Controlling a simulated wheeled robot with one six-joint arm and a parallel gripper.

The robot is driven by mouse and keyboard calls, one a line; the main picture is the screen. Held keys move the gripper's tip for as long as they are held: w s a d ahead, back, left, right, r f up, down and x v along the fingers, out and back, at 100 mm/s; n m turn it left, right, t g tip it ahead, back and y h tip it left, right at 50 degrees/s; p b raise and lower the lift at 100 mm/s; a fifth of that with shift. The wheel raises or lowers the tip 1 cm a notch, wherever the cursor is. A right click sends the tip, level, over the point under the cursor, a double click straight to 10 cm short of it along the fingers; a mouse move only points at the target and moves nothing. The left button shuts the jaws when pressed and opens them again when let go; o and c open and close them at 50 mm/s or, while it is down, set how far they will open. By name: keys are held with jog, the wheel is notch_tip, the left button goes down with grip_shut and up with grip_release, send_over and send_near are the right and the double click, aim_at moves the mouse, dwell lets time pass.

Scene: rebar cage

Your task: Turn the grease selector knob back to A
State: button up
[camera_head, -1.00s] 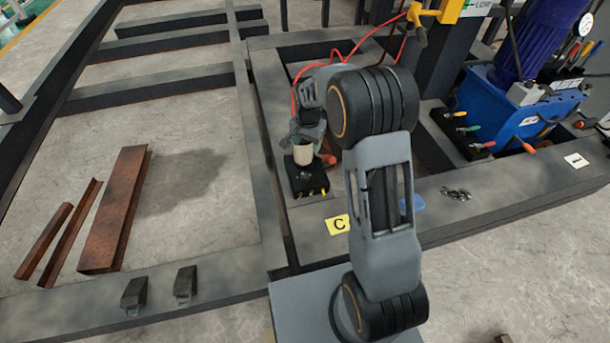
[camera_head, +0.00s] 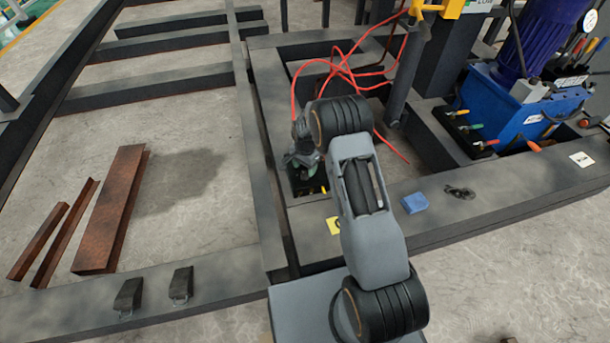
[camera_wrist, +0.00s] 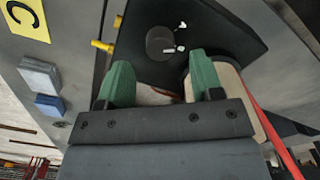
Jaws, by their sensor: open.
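The knob (camera_wrist: 160,42) is a dark round cap on a black block (camera_wrist: 135,62) in the wrist view. Small white marks sit at its right side; I cannot read any letter there. My gripper (camera_wrist: 163,80) is open, its two green fingertips apart and just short of the knob, which lies between and beyond them. A beige rounded thing (camera_wrist: 232,88) is beside and partly behind the right fingertip. In the head view my gripper (camera_head: 302,160) is over the black block (camera_head: 300,187), and the knob is hidden there.
Yellow fittings (camera_wrist: 103,46) stick out of the block's edge. A yellow C label (camera_wrist: 27,18) lies on the grey beam. Red hoses (camera_head: 340,68) hang close behind my arm. A blue folded cloth (camera_head: 415,203) lies on the beam, right of my arm.

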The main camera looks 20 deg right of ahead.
aim_at(305, 174)
jog(key=shift+f+b, duration=0.45)
jog(key=shift+f, duration=1.35)
jog(key=shift+c, duration=0.4)
jog(key=c, duration=0.8)
jog(key=shift+n, duration=1.6)
jog(key=shift+c, duration=0.2)
jog(key=o, duration=0.9)
notch_tip(305, 174, up, 14)
jog(key=p, duration=0.4)
jog(key=shift+p, duration=0.4)
